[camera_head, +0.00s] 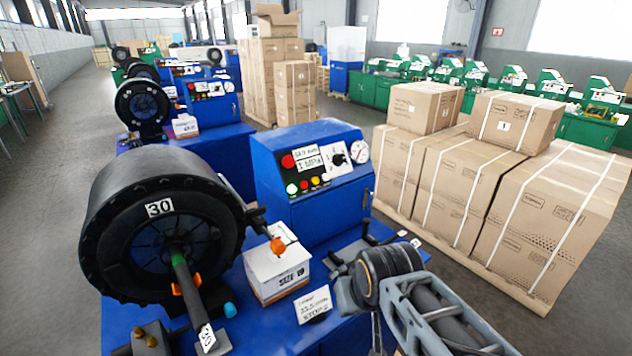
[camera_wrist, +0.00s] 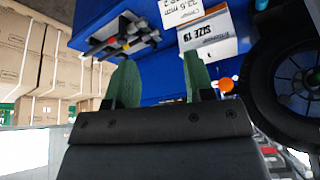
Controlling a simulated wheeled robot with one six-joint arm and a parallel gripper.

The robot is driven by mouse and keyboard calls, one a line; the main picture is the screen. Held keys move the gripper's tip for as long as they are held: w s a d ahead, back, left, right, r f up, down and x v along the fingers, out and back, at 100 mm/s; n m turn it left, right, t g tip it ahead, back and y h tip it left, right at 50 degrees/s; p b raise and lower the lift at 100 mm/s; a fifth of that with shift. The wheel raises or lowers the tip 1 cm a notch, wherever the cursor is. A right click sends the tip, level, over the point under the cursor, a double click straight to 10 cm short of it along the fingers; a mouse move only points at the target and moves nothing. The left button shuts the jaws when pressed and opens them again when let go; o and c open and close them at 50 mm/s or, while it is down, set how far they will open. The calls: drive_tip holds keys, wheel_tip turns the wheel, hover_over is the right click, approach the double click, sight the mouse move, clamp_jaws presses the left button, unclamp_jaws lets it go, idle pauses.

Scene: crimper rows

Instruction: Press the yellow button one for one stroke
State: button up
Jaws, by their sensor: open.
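The blue control box (camera_head: 312,180) stands at the middle of the head view. It has a red round button (camera_head: 288,161) at upper left and a row of small coloured buttons below. The blue bench surface lies beyond the fingers. The yellow button cannot be made out in the wrist view. The fingertips cannot be made out in the head view.
A large black crimper head (camera_head: 160,235) marked 30 stands at left. A white box (camera_head: 277,268) and a label card (camera_head: 314,305) sit on the blue bench. Strapped cartons (camera_head: 470,185) fill the right. More machines stand behind; the grey floor at far left is mostly clear.

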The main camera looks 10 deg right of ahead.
clamp_jaws()
idle(1.0)
